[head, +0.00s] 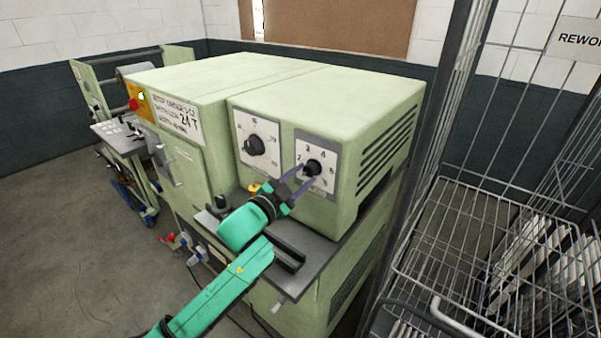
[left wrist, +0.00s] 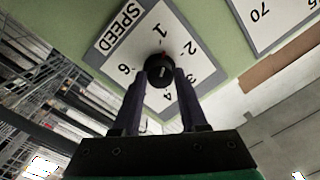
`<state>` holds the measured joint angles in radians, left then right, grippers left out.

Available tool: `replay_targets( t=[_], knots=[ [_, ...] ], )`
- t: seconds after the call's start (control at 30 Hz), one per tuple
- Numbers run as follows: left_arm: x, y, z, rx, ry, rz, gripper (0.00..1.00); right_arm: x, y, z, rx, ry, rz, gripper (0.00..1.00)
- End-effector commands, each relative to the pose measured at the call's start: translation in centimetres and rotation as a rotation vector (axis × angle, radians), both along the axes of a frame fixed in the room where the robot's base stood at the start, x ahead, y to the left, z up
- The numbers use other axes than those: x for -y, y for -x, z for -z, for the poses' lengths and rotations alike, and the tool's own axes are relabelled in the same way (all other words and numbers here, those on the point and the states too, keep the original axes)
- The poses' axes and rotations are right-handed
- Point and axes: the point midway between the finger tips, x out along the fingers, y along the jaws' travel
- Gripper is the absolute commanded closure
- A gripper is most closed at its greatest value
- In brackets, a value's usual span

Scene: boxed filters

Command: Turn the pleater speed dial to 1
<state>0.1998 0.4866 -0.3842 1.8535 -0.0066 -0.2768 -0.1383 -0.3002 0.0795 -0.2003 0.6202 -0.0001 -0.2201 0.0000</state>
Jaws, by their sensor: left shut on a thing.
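The speed dial is a black knob (head: 314,166) on a white numbered plate (head: 327,151) at the right of the green machine's front. In the left wrist view, the knob (left wrist: 159,68) sits on the plate marked SPEED (left wrist: 120,30). A red mark on the knob's rim points between 1 and 2, closer to 1. My left gripper (head: 305,174) reaches up to the dial and is shut on the knob, one finger on each side. The fingers also show in the left wrist view (left wrist: 160,82). The numeral 5 is hidden there. My right gripper is not in view.
A second dial (head: 254,145) is on the plate to the left. The green machine (head: 290,85) has a red button (head: 134,104) farther left. A wire rack (head: 470,215) stands close on the right. A grey ledge (head: 325,250) juts out below the dials.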

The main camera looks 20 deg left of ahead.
Motion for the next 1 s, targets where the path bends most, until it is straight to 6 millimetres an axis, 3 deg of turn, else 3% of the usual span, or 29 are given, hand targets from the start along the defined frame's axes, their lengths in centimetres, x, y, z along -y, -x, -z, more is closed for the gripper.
replay_targets(
  t=[0.03,0.4,0.93,0.97,1.0],
  knots=[
    [0.02,-0.01,-0.8,0.001,0.031,0.001,1.0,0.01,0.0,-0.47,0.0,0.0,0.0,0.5],
    [0.03,0.0,-0.8,-0.056,0.181,0.002,1.0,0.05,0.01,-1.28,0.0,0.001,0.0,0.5],
    [0.02,-0.03,-0.95,-0.059,0.204,0.004,1.0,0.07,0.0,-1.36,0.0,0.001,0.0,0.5],
    [0.01,-0.03,-0.96,-0.059,0.204,0.003,0.46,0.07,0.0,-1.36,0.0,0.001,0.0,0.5],
    [0.0,-0.02,-0.91,-0.06,0.204,0.003,0.31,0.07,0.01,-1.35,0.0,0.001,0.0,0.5]
  ],
)
